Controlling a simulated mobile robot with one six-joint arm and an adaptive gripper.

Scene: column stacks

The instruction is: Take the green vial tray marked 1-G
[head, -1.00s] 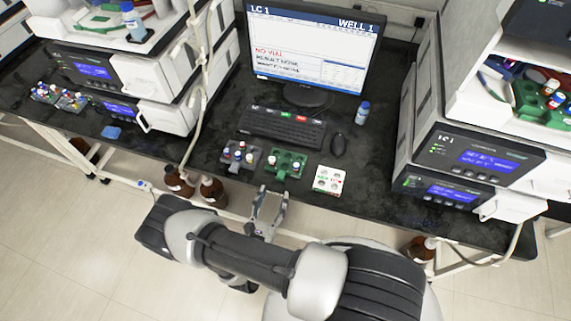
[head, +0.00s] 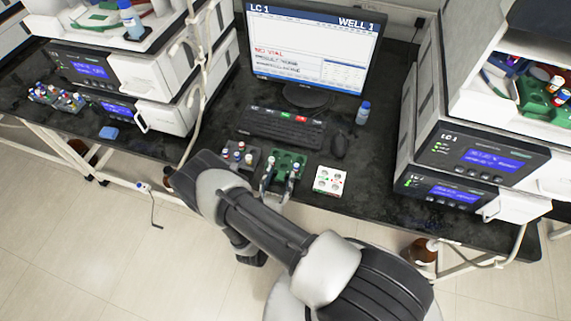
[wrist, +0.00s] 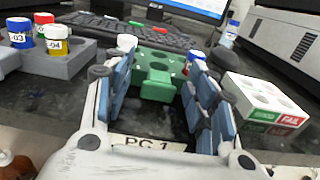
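The green vial tray (head: 291,158) lies on the black bench in front of the keyboard, with a few vials in it. It also shows in the wrist view (wrist: 181,66); I cannot read its mark. My gripper (head: 278,180) is at the tray's front edge. In the wrist view my gripper (wrist: 163,80) is open, its blue-padded fingers on either side of the tray's green front tab (wrist: 157,86). I cannot tell whether either finger touches it.
A grey vial tray (head: 232,165) stands close on the left. A white tray (head: 329,181) with PASS and FAIL labels stands on the right. The keyboard (head: 282,127) and mouse (head: 339,147) lie behind. Instruments (head: 470,155) flank the bench.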

